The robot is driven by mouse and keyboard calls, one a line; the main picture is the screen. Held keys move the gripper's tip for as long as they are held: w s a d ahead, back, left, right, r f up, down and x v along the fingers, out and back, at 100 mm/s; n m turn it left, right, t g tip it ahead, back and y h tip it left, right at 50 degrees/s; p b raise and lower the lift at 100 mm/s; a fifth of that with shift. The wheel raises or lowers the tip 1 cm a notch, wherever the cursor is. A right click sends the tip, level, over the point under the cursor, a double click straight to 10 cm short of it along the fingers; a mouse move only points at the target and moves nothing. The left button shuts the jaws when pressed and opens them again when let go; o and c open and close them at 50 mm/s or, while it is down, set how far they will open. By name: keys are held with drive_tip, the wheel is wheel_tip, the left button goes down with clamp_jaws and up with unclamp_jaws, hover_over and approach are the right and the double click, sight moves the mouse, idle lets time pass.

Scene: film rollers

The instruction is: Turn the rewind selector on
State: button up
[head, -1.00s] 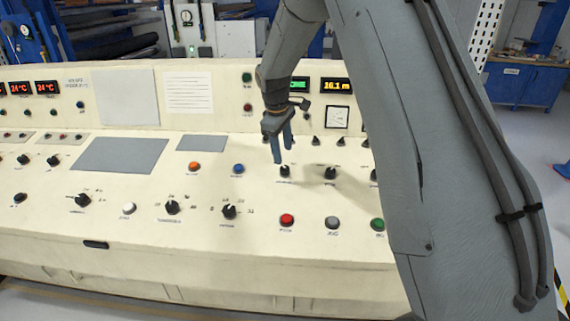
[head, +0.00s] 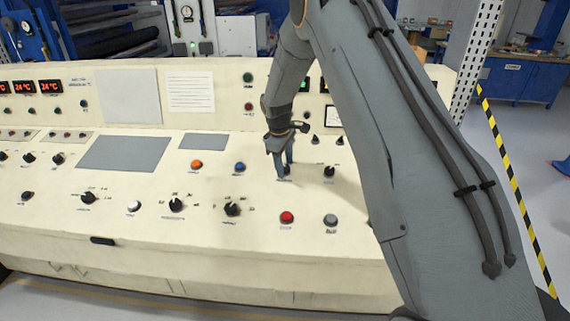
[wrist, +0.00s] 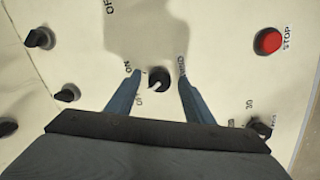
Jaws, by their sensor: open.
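The rewind selector (wrist: 159,79) is a small black rotary knob on the cream panel, with ON and OFF lettering beside it and a partly hidden label that seems to end in WIND. Its light pointer mark faces the lower left in the wrist view, towards the OFF lettering. My gripper (wrist: 160,88) is open, with one blue finger on each side of the knob and a visible gap on both sides. In the head view my gripper (head: 281,165) points down at the panel, and its fingers mostly hide the selector.
A red STOP button (wrist: 268,41) lies to the upper right in the wrist view. In the head view a neighbouring knob (head: 329,171) stands right of my gripper. A bare grey plate (head: 124,153) lies farther left.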

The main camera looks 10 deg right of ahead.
drive_tip(key=shift+c, duration=0.2)
drive_tip(key=c, duration=1)
drive_tip(key=shift+m, duration=0.3)
drive_tip(key=shift+m+b, duration=0.9)
drive_tip(key=shift+b, duration=0.1)
drive_tip(key=m+b, duration=0.2)
drive_tip(key=m, duration=0.1)
drive_tip(key=shift+w+m, duration=0.1)
drive_tip(key=shift+m, duration=0.2)
drive_tip(key=m+y+b, duration=0.1)
drive_tip(key=m+b, duration=0.1)
drive_tip(key=m, duration=0.3)
drive_tip(key=shift+m+b, duration=0.3)
drive_tip(key=shift+b, duration=0.05)
drive_tip(key=shift+r, duration=0.1)
